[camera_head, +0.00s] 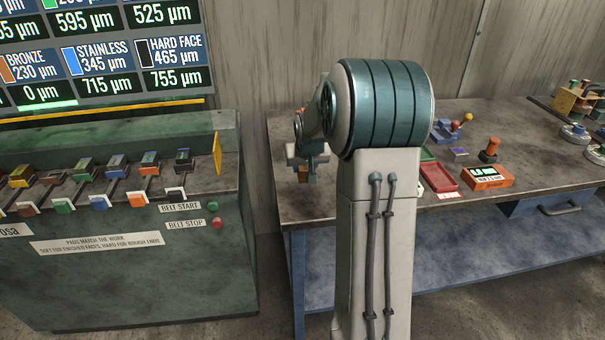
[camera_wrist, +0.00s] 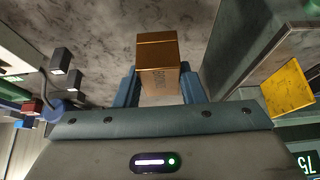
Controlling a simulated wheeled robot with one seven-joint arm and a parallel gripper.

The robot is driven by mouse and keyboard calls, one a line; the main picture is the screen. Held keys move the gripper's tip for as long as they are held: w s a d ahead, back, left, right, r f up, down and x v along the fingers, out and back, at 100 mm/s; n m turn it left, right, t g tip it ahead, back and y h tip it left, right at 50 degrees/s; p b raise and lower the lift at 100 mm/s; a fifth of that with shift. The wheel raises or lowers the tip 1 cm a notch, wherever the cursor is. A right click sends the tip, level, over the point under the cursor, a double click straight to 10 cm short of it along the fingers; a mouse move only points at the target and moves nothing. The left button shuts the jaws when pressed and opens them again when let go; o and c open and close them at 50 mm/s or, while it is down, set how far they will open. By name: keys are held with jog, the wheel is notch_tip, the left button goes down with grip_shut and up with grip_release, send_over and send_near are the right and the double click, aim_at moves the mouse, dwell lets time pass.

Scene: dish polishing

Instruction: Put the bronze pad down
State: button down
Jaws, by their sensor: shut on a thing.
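The bronze pad (camera_wrist: 158,62) is a brown-orange block with dark lettering on its near face, held between the two blue fingers of my gripper (camera_wrist: 160,88) in the wrist view. In the head view my gripper (camera_head: 307,158) is over the left end of the workbench, partly hidden by my own arm. The pad shows as a small orange-brown patch (camera_head: 303,174) below it. The grey bench top (camera_head: 300,208) lies beneath; I cannot tell whether the pad touches it.
The green machine (camera_head: 130,270) with a row of pads and a yellow plate (camera_head: 217,153) stands left of the bench. A red tray (camera_head: 438,177), an orange box (camera_head: 487,178) and an orange stamp-like piece (camera_head: 490,150) are farther right. The bench's front left corner is bare.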

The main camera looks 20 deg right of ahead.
jog(key=w, duration=0.1)
jog(key=w+f, duration=0.1)
jog(key=w, duration=0.1)
jog(key=shift+w+d+f+p, duration=0.15)
jog(key=shift+d+f+p, duration=0.15)
jog(key=shift+d+f, duration=0.1)
jog(key=shift+f+p, duration=0.35)
jog(key=shift+f, duration=1.65)
jog(key=shift+f, duration=0.1)
jog(key=c, duration=0.9)
grip_release()
